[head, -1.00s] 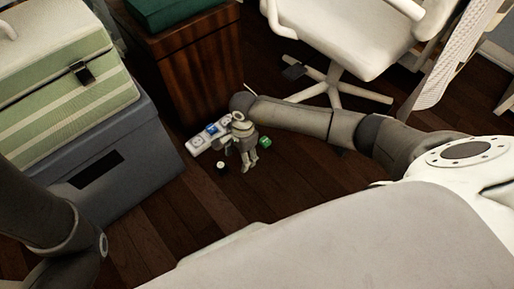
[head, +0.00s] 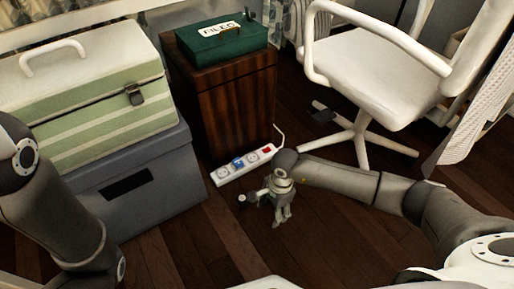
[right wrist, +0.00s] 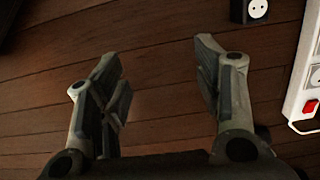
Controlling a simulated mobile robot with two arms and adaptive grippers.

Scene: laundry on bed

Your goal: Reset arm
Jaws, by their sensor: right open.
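My right gripper (head: 280,218) hangs over the dark wooden floor in the head view, in front of the power strip. In the right wrist view its two fingers (right wrist: 165,90) stand wide apart with only bare floor between them. My left arm (head: 60,205) comes in at the left of the head view, but its gripper is out of the picture.
A white power strip (head: 243,164) lies before the wooden cabinet (head: 235,115). A small black socket piece (right wrist: 249,10) lies on the floor. Boxes (head: 140,190) stand left, a white chair (head: 375,60) right. Floor in front is clear.

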